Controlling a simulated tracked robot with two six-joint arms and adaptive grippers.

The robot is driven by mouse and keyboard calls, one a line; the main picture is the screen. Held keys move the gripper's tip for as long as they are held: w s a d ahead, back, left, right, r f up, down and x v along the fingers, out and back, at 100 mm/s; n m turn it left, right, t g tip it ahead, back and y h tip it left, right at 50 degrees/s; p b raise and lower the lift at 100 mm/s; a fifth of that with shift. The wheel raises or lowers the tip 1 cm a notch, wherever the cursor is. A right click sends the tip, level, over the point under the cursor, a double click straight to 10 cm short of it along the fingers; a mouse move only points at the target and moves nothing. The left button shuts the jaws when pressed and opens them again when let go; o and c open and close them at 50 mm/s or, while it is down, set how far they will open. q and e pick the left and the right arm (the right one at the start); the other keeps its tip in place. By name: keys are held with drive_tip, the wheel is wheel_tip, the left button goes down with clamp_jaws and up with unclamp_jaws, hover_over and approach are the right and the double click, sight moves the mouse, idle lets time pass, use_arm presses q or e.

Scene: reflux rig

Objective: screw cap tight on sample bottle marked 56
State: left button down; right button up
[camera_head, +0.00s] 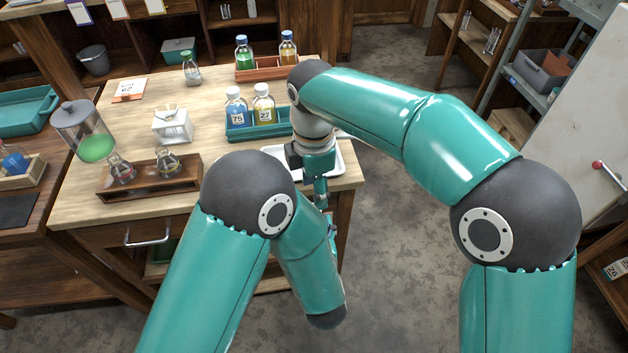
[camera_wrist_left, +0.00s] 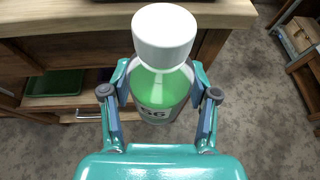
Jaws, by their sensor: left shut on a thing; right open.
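The sample bottle (camera_wrist_left: 162,88) holds green liquid. Its label (camera_wrist_left: 155,113) is partly hidden and seems to read 56. My left gripper (camera_wrist_left: 160,102) is shut on the bottle, one finger on each side, holding it in front of the table edge. A white cap (camera_wrist_left: 165,37) sits on the bottle's mouth; I cannot tell how tight it is. In the head view, my right gripper (camera_head: 320,192) points down near the table's front right corner and is open. My left arm hides the bottle and most of the left gripper there.
On the wooden table (camera_head: 220,95) are a teal rack (camera_head: 262,131) with bottles 75 and 27, a red-brown rack (camera_head: 262,72) with two bottles, a wooden flask stand (camera_head: 150,184) and a white tray (camera_head: 335,158). The floor to the right (camera_head: 385,240) is clear.

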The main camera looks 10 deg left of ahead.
drive_tip(key=shift+r+n, duration=0.2)
drive_tip(key=shift+n, duration=0.9)
drive_tip(key=shift+a+r, duration=0.15)
drive_tip(key=shift+r, duration=0.25)
drive_tip(key=shift+f, duration=4.05)
